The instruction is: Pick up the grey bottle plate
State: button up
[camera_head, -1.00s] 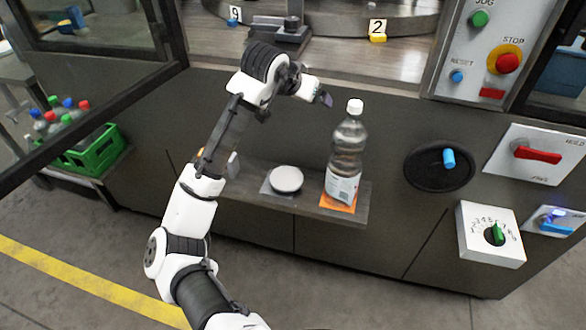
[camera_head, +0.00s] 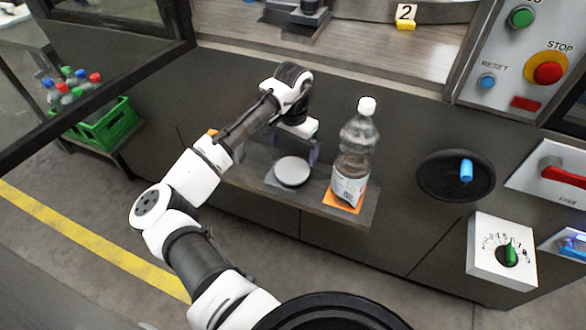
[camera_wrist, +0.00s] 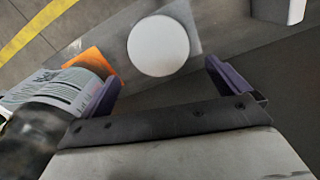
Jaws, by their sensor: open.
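The grey bottle plate (camera_head: 292,171) is a round, pale grey disc lying flat on a grey square on the small dark shelf. It shows as a pale disc in the wrist view (camera_wrist: 158,46). My gripper (camera_head: 308,154) is over the shelf, close to the plate and a little behind it in the head view. Its two dark purple fingers (camera_wrist: 163,82) are apart with nothing between them. In the wrist view the plate lies beyond the fingertips, between their lines. Any contact between fingers and shelf cannot be told.
A clear bottle (camera_head: 354,160) with a white cap stands upright on an orange square (camera_head: 342,203), right of the plate and close to my gripper. The shelf (camera_head: 243,178) juts from the dark machine front. A green crate (camera_head: 108,127) of bottles stands far left.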

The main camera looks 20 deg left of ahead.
aim_at(292, 169)
notch_tip(292, 169, down, 3)
jog(key=shift+f, duration=0.1)
jog(key=shift+s+f+p, duration=0.2)
jog(key=shift+f+p, duration=0.2)
jog(key=shift+f, duration=0.95)
jog(key=shift+s+f+p, duration=0.15)
jog(key=shift+f+p, duration=0.2)
jog(key=shift+f, duration=0.95)
jog(key=c, duration=0.8)
jog(key=shift+o, duration=0.2)
jog(key=shift+r, duration=0.15)
notch_tip(292, 169, up, 20)
jog(key=b, duration=0.1)
jog(key=shift+b, duration=0.4)
